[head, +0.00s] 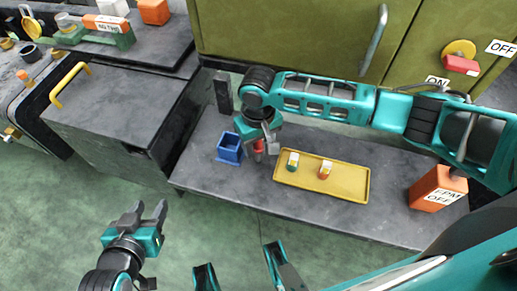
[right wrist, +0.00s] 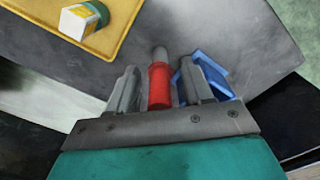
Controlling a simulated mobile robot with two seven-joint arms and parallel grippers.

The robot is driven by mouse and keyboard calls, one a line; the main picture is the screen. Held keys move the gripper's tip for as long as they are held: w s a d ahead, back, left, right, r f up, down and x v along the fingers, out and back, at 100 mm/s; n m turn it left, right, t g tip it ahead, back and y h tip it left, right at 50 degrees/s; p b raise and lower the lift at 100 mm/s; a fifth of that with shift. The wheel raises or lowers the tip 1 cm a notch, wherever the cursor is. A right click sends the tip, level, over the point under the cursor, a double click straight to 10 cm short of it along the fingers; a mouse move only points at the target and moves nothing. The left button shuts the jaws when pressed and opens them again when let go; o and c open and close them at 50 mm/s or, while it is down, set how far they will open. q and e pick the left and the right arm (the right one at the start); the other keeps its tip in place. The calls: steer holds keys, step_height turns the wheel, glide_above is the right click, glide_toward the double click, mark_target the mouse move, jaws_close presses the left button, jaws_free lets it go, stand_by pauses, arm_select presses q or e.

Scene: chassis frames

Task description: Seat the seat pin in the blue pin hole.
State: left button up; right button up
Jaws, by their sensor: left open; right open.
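The seat pin appears to be the red pin with a grey tip (right wrist: 159,87) in the right wrist view. It also shows in the head view (head: 259,148), partly hidden by my right gripper. My right gripper (head: 264,142) is open, with one finger on each side of the pin. I cannot tell whether either finger touches it. The blue pin hole is the square blue holder (head: 229,152) on the grey bench, just left of the pin. In the right wrist view the holder (right wrist: 214,68) is partly behind a finger. My left gripper (head: 150,220) is open and empty over the floor.
A yellow tray (head: 345,187) holding two small capped containers (head: 292,161) (head: 325,170) lies right of the pin. An orange block (head: 436,187) labelled FPM OFF stands at the right. A dark upright block (head: 222,92) stands behind the blue holder. The bench front is clear.

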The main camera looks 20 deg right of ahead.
arm_select(q)
steer(key=shift+r, duration=0.1)
arm_select(e)
steer(key=c, duration=0.4)
arm_select(q)
steer(key=shift+s+a+f, duration=0.1)
steer(key=shift+s+f, duration=0.05)
steer(key=shift+f, duration=0.05)
arm_select(e)
jaws_close()
step_height(320, 180, up, 13)
steer(key=p, duration=0.4)
steer(key=shift+f, duration=0.1)
arm_select(q)
steer(key=s+a+r+y+p, duration=0.1)
steer(key=a+r+p, duration=0.2)
steer(key=r+p, duration=0.4)
steer(key=shift+s, duration=0.25)
arm_select(e)
steer(key=d+r+m, duration=0.1)
steer(key=d+r, duration=0.2)
steer(key=r, duration=0.6)
steer(key=d+r+m, duration=0.1)
steer(key=d+r, duration=0.3)
steer(key=r, duration=0.5)
steer(key=shift+s, duration=0.25)
